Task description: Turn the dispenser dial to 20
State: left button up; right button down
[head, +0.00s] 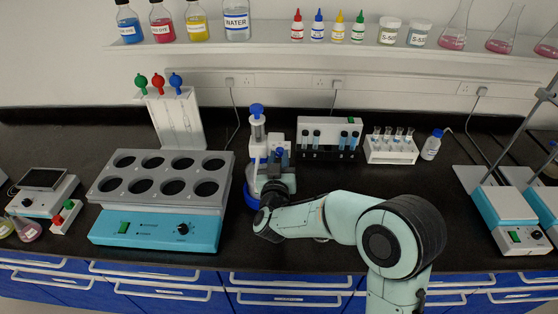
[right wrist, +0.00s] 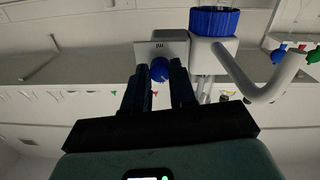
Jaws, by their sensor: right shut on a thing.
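The dispenser (head: 257,135) is white with a blue top knob and a blue base, and it stands on the black bench just right of the large heating block. My right gripper (head: 280,162) reaches its right side. In the right wrist view the dispenser (right wrist: 200,55) shows a white body, a blue collar and a curved white spout. The blue dial (right wrist: 160,70) sits between the fingertips of my right gripper (right wrist: 159,72), which is shut on it. The dial's numbers cannot be read in either view. My left gripper is not in view.
The heating block (head: 160,195) stands close on the left of the dispenser. A pipette stand (head: 178,118) is behind it. A dark tube rack (head: 329,139) and a white tube rack (head: 391,149) stand to the right. A shelf (head: 270,46) with bottles runs above.

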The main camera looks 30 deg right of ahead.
jog(key=m+b, duration=0.7)
jog(key=shift+f, duration=0.1)
jog(key=shift+m+b, duration=0.75)
jog(key=shift+m, duration=0.25)
jog(key=shift+m+b, duration=0.4)
jog(key=shift+m, duration=0.1)
jog(key=shift+m+b, duration=0.7)
jog(key=shift+m, duration=0.1)
pick_arm(q)
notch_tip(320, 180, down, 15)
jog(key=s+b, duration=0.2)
jog(key=b, duration=0.1)
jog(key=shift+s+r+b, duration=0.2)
jog(key=shift+b, duration=0.15)
pick_arm(e)
jog(key=m, duration=0.5)
jog(key=shift+y, duration=0.3)
jog(key=shift+r, duration=0.2)
jog(key=c, duration=0.9)
grip_release()
